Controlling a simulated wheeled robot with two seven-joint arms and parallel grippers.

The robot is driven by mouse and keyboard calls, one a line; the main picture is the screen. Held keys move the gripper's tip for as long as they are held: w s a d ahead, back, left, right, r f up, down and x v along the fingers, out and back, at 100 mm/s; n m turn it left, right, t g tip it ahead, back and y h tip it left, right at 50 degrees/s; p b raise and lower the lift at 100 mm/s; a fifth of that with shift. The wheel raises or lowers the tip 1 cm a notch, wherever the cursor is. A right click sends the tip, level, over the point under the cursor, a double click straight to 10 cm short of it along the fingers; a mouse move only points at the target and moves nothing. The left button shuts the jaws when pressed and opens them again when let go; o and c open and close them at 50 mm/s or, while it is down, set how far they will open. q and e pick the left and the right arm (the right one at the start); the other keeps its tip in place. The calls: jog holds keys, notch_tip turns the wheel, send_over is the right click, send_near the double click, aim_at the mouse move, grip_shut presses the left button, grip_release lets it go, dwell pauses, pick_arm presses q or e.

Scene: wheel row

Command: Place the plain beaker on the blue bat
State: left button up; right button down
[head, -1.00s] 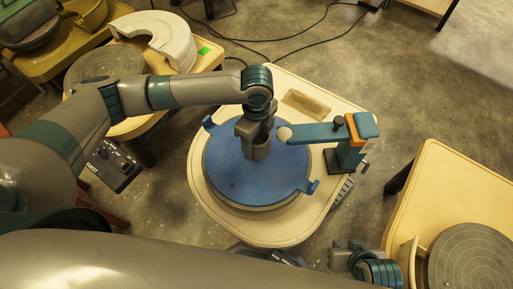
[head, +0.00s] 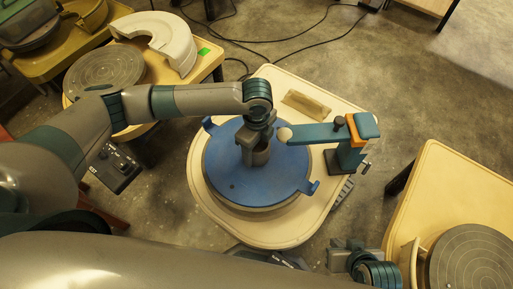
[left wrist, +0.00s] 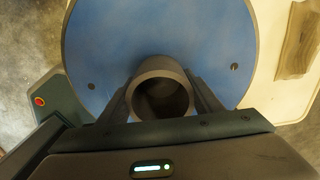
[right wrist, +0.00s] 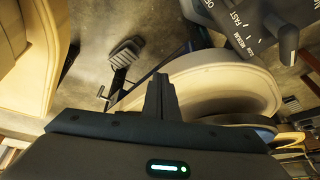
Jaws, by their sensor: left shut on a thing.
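The plain beaker (head: 261,157) is a dark grey open cylinder, upright, over the upper middle of the blue bat (head: 235,182). My left gripper (head: 257,143) is shut on it, one finger on each side. In the left wrist view the beaker's round mouth (left wrist: 162,90) faces the camera between the fingers, with the blue bat (left wrist: 150,30) beyond. I cannot tell whether the beaker's base touches the bat. My right gripper (head: 347,257) is low at the right, apart from the bat. Its fingers (right wrist: 160,95) are together and empty in the right wrist view.
The bat lies on a wheel with a cream table (head: 212,212). A teal and orange arm fixture (head: 345,140) reaches over the bat's right edge, close to the beaker. A tan block (head: 306,106) lies behind. Other wheels stand at left (head: 104,72) and lower right (head: 470,262).

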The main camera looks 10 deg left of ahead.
pick_arm(q)
jog(key=shift+f, duration=0.1)
jog(key=o, duration=1)
jog(key=shift+o, duration=1.2)
pick_arm(e)
jog(key=shift+s+d+f, duration=0.15)
jog(key=shift+d+f, duration=0.1)
jog(key=shift+d, duration=0.05)
pick_arm(q)
jog(key=shift+r, duration=0.65)
notch_tip(320, 180, up, 10)
jog(key=shift+p, duration=0.8)
jog(key=shift+r, duration=0.5)
pick_arm(e)
jog(key=shift+s+d+r+g+h, duration=0.15)
jog(key=shift+s+d+g+h, duration=0.25)
jog(key=shift+s+d+g, duration=0.4)
jog(key=shift+d, duration=0.1)
